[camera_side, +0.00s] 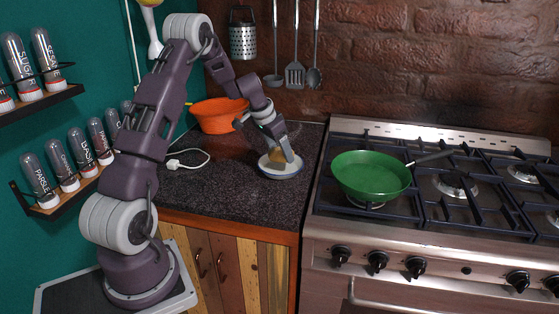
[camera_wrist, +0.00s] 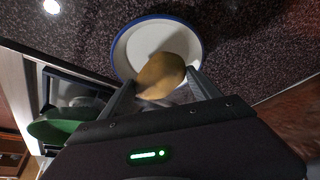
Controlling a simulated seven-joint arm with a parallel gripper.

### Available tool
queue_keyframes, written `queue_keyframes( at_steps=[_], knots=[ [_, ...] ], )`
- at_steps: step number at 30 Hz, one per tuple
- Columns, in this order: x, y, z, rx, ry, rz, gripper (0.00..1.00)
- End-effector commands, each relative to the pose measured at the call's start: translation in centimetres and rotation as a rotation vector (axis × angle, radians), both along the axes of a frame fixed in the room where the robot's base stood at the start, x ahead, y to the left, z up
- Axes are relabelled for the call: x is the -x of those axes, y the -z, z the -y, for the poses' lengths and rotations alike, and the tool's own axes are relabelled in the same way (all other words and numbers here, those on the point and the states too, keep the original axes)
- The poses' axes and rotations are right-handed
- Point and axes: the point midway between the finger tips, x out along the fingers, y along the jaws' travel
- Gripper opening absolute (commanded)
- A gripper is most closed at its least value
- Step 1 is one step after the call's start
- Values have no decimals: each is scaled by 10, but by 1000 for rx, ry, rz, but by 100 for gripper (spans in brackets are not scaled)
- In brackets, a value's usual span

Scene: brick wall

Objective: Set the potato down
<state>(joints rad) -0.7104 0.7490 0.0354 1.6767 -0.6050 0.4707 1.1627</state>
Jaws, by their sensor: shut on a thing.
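A brown-yellow potato (camera_wrist: 160,76) is held between the two fingers of my gripper (camera_wrist: 160,93) in the wrist view. A white plate with a blue rim (camera_wrist: 127,46) lies under the potato on the dark counter. In the side view my gripper (camera_side: 287,160) points down over the plate (camera_side: 281,174). The potato there is mostly hidden by the fingers. I cannot tell whether the potato touches the plate.
A green pan (camera_side: 370,175) sits on the stove (camera_side: 430,245) right of the plate. An orange bowl (camera_side: 217,115) stands at the back left of the counter (camera_side: 240,200). A white plug and cable (camera_side: 185,164) lie left of the plate. The front counter is clear.

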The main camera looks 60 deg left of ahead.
Motion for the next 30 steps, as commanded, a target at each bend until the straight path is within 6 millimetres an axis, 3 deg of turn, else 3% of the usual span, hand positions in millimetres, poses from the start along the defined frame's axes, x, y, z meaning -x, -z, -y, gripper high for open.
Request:
queue_keyframes(
  at_steps=[4,15,16,17,26,30],
  knots=[
    [1,27,0,2,-1,-3,21],
    [1,33,0,0,0,-2,21],
    [1,33,0,0,0,-2,75],
    [0,33,0,0,0,-2,81],
    [0,31,0,0,0,-2,81],
    [7,10,-1,-3,-2,2,81]
  ],
)
